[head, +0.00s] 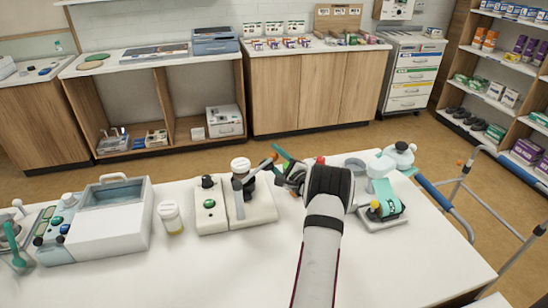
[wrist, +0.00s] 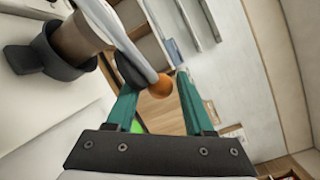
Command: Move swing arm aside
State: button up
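The swing arm (head: 259,168) is a grey bar with an orange knob at its end, on the white-based device (head: 212,218). In the wrist view the bar (wrist: 112,32) runs in from the top left, and its orange knob appears in the gap between my fingertips. My gripper (head: 277,160) has teal fingers and is open; it also shows in the wrist view (wrist: 155,90). The left finger looks close to a dark part near the bar; contact cannot be told. A white-lidded container (head: 240,164) stands beside the bar, held in a dark ring (wrist: 55,52).
An amber-looking jar with a white lid (head: 171,217) and a grey lidded box (head: 110,218) stand to the left. A device with a teal wrap (head: 385,203) stands right of my arm. The white table (head: 240,275) is clear in front.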

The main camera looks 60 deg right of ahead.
jog(key=c, duration=0.7)
jog(key=shift+r, duration=0.1)
grip_shut()
